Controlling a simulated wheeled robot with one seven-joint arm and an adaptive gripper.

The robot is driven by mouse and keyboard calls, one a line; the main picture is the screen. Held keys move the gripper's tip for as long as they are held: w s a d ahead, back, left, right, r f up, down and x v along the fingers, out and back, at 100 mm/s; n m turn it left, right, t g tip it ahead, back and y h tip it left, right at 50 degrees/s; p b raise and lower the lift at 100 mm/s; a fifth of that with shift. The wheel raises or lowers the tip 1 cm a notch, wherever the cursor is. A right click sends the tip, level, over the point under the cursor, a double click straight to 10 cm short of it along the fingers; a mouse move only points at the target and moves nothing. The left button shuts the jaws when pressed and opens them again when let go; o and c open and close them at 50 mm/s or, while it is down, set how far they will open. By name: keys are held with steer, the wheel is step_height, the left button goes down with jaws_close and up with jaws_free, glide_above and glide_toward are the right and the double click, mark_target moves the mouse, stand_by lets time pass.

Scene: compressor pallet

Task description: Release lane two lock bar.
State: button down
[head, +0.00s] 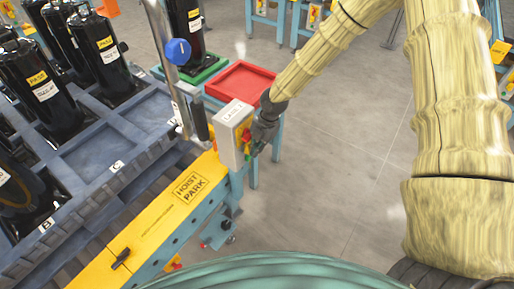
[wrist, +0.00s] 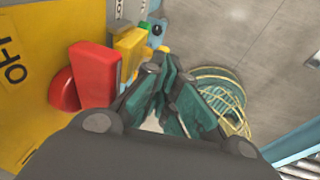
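A grey box (head: 230,134) with a label that seems to read "LANE 2" stands at the end of the yellow beam. Red and yellow parts (head: 246,137) are on its right side. In the wrist view a red block (wrist: 93,73) on a round red base and a yellow block (wrist: 129,52) behind it lie left of the fingers. My gripper (head: 255,150) is beside the box's right side. In the wrist view my gripper (wrist: 167,72) has its teal-padded fingertips together, with nothing seen between them. I cannot make out the lock bar itself.
The yellow "HOIST PARK" beam (head: 155,225) has a black handle (head: 121,258). Black cylinders (head: 98,45) stand in the grey pallet (head: 125,122) at left. A red tray (head: 243,80) and green tray (head: 205,72) are behind the box. The floor (head: 330,190) at right is clear.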

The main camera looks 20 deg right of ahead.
steer(key=v, duration=1.3)
steer(key=shift+r, duration=0.4)
steer(key=shift+s+d, duration=0.1)
steer(key=s+a+f+m+g+y, duration=0.1)
steer(key=s+a+f+m, duration=0.2)
steer(key=s+f+m, duration=0.55)
steer(key=s+a+f+m, duration=0.3)
steer(key=s+f+m, duration=0.2)
steer(key=s+f, duration=0.55)
steer(key=s+d+f+m+h, duration=0.1)
steer(key=s+d+f+m, duration=0.2)
steer(key=s+m, duration=0.3)
steer(key=s+d+f+m+h, duration=0.2)
steer(key=s+f+m, duration=0.3)
steer(key=s, duration=0.6)
steer(key=shift+s+d+f+m+t+h, duration=0.25)
steer(key=shift+d+m+t+h, duration=0.05)
steer(key=shift+d+m, duration=0.5)
